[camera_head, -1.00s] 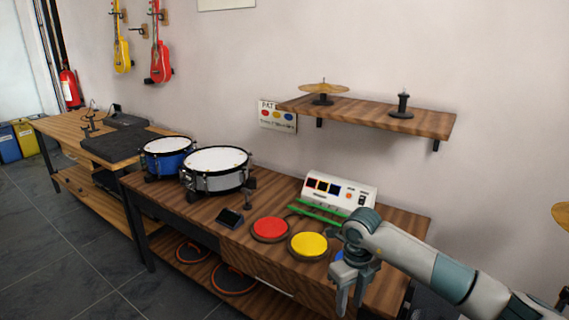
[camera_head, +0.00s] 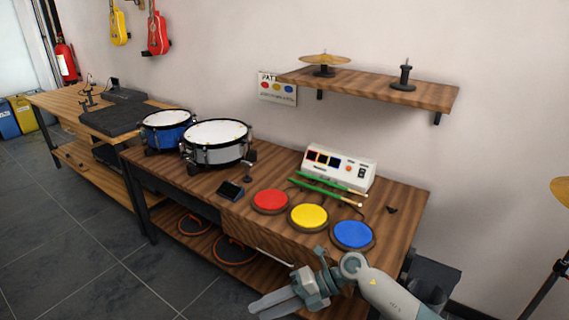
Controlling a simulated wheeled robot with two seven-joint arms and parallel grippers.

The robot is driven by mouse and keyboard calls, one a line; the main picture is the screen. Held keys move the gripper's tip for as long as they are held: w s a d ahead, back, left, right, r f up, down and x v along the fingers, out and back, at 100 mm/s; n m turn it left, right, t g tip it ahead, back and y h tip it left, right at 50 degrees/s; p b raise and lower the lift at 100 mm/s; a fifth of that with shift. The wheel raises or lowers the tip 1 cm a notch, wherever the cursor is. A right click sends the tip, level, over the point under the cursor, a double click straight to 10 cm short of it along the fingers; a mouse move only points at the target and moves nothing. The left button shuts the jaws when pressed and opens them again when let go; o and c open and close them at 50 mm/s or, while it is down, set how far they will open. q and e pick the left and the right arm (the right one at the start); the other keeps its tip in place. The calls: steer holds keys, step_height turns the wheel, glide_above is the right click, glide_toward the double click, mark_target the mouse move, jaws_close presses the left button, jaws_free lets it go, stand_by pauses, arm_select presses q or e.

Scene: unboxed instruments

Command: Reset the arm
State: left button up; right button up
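My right arm comes in from the lower right. My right gripper (camera_head: 277,302) is low in front of the wooden table (camera_head: 402,232), near its front edge and below the coloured pads. Its fingers point left and lie close together in this view. Nothing shows between them, but the gap is too unclear to tell open from shut. My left gripper does not show.
Red (camera_head: 271,200), yellow (camera_head: 309,216) and blue (camera_head: 353,235) pads line the table front. Behind them are green sticks (camera_head: 322,188) and a white control box (camera_head: 339,167). Grey (camera_head: 217,143) and blue (camera_head: 168,130) drums stand left. A shelf (camera_head: 432,95) overhangs. Floor in front is clear.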

steer(key=w+d+f+m+t+y, duration=0.3)
steer(key=w+f+m+t, duration=0.25)
steer(key=m+t, duration=0.95)
steer(key=s+d+f+m+h, duration=0.2)
steer(key=d+f+m+h, duration=0.3)
steer(key=f, duration=0.3)
steer(key=s+d+f+m+h, duration=0.35)
steer(key=d+f+m, duration=0.25)
steer(key=f+m, duration=0.2)
steer(key=s+d+f+m+g+h, duration=0.2)
steer(key=s+d+f+m+g, duration=0.1)
steer(key=s+f, duration=0.8)
steer(key=s+d+f+m+g+h, duration=0.3)
steer(key=s+f, duration=0.9)
steer(key=s, duration=0.5)
steer(key=d+m+g, duration=0.1)
steer(key=d+m, duration=0.1)
steer(key=d, duration=0.1)
steer(key=shift+h, duration=0.35)
steer(key=shift+f, duration=0.1)
steer(key=shift+c, duration=0.4)
